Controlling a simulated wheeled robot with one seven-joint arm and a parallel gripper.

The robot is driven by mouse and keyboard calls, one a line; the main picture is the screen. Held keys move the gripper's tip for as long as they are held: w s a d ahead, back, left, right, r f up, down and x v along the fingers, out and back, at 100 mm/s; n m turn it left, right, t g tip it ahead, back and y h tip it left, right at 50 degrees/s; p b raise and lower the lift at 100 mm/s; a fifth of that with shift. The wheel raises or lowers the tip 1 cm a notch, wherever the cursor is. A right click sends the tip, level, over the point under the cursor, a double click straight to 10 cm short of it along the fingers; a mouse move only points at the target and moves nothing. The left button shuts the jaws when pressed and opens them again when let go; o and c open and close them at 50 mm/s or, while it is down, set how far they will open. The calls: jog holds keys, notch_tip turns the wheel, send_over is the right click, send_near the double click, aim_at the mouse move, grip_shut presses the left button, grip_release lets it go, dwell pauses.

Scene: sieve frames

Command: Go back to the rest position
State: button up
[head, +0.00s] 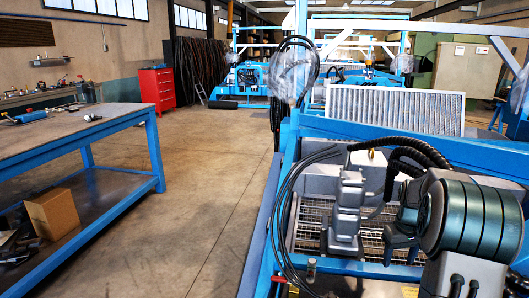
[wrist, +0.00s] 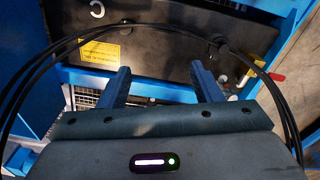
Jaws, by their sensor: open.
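My gripper (wrist: 163,78) shows in the wrist view with its two blue-grey fingers spread apart. No object is held between them. Beyond the fingers is a dark panel (wrist: 160,55) with a yellow label, set in blue framework. In the head view, my arm's dark rounded links fill the lower right, over a blue sieve frame (head: 350,267) with wire mesh inside. I cannot make out the fingers in the head view.
A blue workbench (head: 75,148) with tools stands at the left, with a cardboard box (head: 52,213) on its lower shelf. A red cabinet (head: 157,88) stands farther back. Black cables (head: 283,220) loop beside the sieve frame. The concrete floor (head: 200,190) between bench and frame is clear.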

jog(key=s+a+r+t+p, duration=0.1)
jog(key=s+a+r+p, duration=0.2)
jog(key=s+a+r, duration=0.4)
jog(key=s+a+r+p, duration=0.3)
jog(key=s+a+r, duration=0.2)
jog(key=a+r, duration=0.4)
jog(key=s+a+r+t+p, duration=0.1)
jog(key=s+a+p, duration=0.3)
jog(key=s+a, duration=0.5)
jog(key=shift+s+r+m+p, duration=0.3)
jog(key=shift+s+r, duration=0.1)
jog(key=shift+s, duration=1.75)
